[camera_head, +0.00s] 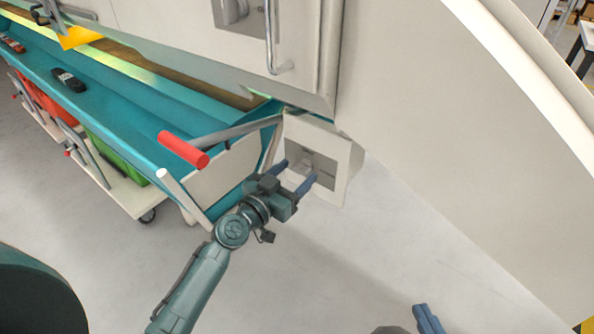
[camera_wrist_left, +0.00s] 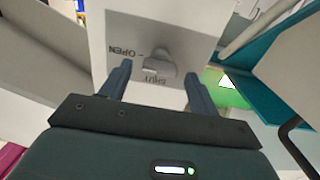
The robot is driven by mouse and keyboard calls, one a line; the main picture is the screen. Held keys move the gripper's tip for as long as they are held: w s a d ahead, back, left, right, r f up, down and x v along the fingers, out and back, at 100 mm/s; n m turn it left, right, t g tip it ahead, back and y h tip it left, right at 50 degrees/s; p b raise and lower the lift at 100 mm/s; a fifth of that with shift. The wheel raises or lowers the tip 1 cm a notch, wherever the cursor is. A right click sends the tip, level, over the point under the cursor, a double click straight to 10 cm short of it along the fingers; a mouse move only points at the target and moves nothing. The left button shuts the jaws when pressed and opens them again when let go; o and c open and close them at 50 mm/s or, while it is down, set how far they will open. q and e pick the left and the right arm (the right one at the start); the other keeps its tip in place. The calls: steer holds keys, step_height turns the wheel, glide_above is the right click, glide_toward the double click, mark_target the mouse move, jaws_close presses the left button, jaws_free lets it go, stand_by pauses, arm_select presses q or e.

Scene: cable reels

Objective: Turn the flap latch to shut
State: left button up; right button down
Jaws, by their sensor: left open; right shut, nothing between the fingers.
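The flap latch (camera_wrist_left: 160,60) is a pale grey knob on a grey plate (camera_wrist_left: 188,42), with an OPEN mark to its left and a SHUT mark below it in the left wrist view. I cannot tell for sure which mark it points at. In the head view the plate is set in a cream box (camera_head: 343,160) below the big cabinet. My left gripper (camera_head: 298,170) is open, its fingers on either side of the latch, with no clear grip on it. My right gripper (camera_head: 428,320) is shut and empty at the bottom edge, far from the latch.
A grey lever with a red handle (camera_head: 183,149) juts out left of the box, close to my left arm. A teal trough (camera_head: 110,121) runs to the upper left, with carts (camera_head: 122,192) below. The floor (camera_head: 400,240) right of the box is clear.

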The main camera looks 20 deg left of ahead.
arm_select(q)
steer(key=shift+w+d, duration=0.25)
steer(key=shift+w, duration=0.4)
steer(key=shift+c, duration=0.4)
steer(key=c, duration=0.9)
